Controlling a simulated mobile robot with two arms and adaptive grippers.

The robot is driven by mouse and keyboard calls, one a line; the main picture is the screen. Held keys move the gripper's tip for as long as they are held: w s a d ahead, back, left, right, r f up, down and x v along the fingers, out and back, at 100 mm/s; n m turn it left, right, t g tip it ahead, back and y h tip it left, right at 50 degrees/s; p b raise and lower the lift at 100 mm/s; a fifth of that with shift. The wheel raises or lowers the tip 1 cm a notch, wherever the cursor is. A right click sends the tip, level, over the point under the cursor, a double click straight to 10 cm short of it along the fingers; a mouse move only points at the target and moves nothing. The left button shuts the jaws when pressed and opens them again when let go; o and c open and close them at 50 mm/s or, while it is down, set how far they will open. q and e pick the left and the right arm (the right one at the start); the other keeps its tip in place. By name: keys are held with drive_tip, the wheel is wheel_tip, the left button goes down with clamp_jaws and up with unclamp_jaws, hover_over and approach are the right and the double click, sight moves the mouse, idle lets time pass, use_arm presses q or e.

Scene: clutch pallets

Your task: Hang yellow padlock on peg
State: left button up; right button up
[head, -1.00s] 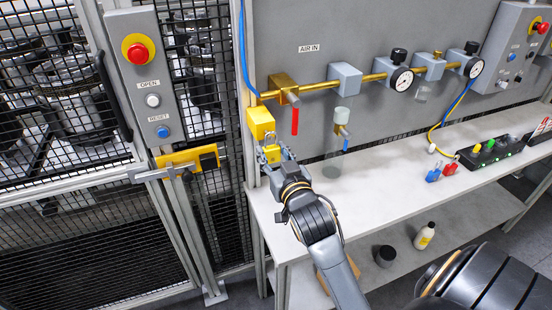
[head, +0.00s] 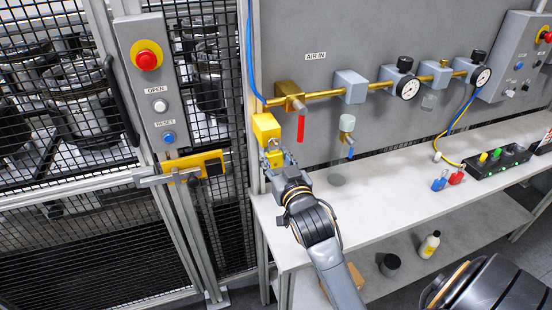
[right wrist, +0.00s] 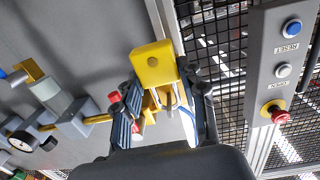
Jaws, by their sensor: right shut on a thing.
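A yellow block-shaped housing (head: 267,129) is fixed to the post at the left end of the workbench; in the right wrist view it is the large yellow block (right wrist: 155,65). My right gripper (head: 274,163) is just below it. In the right wrist view its two dark fingers (right wrist: 164,112) are closed in around the yellow padlock (right wrist: 150,104), with a silver shackle near the housing. The padlock is small and partly hidden by the fingers and housing. I cannot tell whether its shackle touches a peg; no peg is clearly seen. My left gripper is out of view.
A red lever valve (head: 301,128) hangs close to the right of the gripper. The gate latch (head: 195,164) is at left. Blue (head: 439,183) and red (head: 456,177) padlocks lie on the workbench (head: 385,190), whose middle is mostly clear.

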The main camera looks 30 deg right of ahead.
drive_tip(key=o, duration=1.3)
drive_tip(key=v, duration=1.2)
